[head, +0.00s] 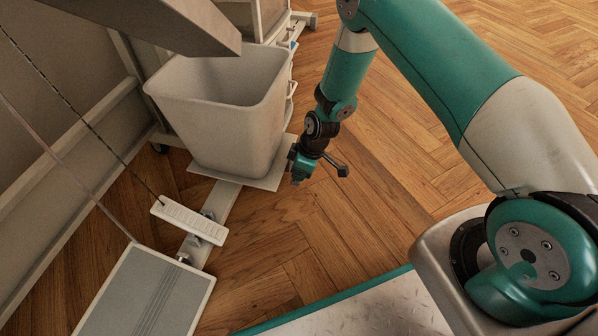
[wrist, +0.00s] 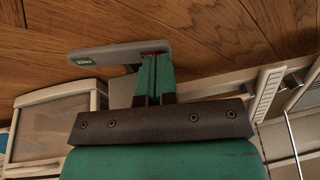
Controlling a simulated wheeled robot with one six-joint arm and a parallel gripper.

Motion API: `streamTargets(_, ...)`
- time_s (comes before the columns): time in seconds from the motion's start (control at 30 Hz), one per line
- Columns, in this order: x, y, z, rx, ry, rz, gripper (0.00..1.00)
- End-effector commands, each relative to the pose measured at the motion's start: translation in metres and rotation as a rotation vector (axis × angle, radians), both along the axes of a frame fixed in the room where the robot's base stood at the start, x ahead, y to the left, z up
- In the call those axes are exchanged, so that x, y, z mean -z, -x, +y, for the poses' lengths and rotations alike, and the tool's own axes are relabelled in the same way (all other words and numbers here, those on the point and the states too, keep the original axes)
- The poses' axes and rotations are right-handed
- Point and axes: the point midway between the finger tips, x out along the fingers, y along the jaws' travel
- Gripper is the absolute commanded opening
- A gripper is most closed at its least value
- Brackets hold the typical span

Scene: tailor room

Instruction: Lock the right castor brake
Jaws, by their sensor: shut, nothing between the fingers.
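My gripper (head: 297,178) is low over the wood floor, just right of the pale bin, in the head view. In the wrist view its two green fingers (wrist: 153,58) are together, with nothing between them. Beyond their tips lies a grey lever (wrist: 110,52), which looks like the brake lever. It has a green label at its left end and a red label at its right end. The fingertips overlap the red-label end; I cannot tell whether they touch it. I cannot make out the lever or its castor wheel clearly in the head view.
The pale bin (head: 218,110) stands on a flat base plate left of my gripper. A white slotted bar (head: 188,221) and a grey ribbed treadle (head: 148,290) lie at lower left, with cords running up. A dark castor (head: 160,148) shows behind the bin. Open wood floor lies to the right.

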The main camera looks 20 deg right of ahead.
Motion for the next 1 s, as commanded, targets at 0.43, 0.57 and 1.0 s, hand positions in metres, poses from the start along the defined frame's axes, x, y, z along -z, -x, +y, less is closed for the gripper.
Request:
streamTargets(0.43, 0.011, 0.0, 0.0, 0.0, 0.0, 0.001, 0.0)
streamTargets(0.57, 0.014, 0.0, 0.0, 0.0, 0.0, 0.0, 0.0)
streamTargets(1.0, 0.018, 0.0, 0.0, 0.0, 0.0, 0.0, 0.0)
